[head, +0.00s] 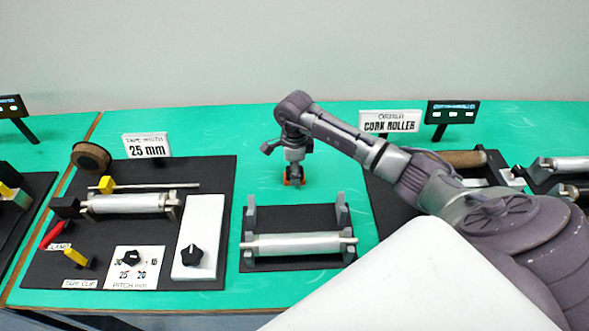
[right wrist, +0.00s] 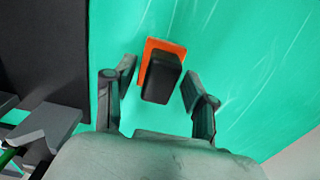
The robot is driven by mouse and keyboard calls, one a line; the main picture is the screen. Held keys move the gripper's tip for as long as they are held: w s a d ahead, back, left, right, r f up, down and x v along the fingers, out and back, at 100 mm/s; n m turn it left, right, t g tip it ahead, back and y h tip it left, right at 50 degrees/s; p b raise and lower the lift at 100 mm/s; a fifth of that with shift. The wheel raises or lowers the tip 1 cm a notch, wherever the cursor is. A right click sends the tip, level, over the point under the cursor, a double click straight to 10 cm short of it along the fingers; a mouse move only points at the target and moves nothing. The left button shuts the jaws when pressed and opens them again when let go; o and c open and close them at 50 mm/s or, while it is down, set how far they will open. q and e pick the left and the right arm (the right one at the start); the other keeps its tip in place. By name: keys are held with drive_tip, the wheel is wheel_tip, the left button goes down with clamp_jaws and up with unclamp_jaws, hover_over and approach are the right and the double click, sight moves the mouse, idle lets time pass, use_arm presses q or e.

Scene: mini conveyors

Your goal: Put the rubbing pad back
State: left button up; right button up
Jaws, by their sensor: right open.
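The rubbing pad (right wrist: 163,78) is a black block above an orange piece (right wrist: 155,46) on the green surface. I cannot tell whether the orange piece is part of the pad or lies under it. My right gripper (right wrist: 158,82) is open and points down at the pad, with a finger on each side and a gap showing at the right finger. In the head view my right gripper (head: 294,180) is low over the green table behind the small roller stand, with orange edges showing beside it and most of the pad hidden. My left gripper is not in view.
A roller stand (head: 298,262) is in front of my right gripper. A black board (head: 100,240) with a roller, knobs and a clamp is at left. A cork roller (head: 465,158) is at right, partly behind my arm. The green table (head: 262,125) is clear around the pad.

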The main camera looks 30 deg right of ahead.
drive_tip(key=shift+r, duration=0.25)
drive_tip(key=shift+w+r, duration=0.1)
drive_tip(key=shift+r, duration=0.25)
wheel_tip(320, 180, up, 11)
drive_tip(key=b, duration=0.2)
drive_tip(key=shift+b, duration=0.3)
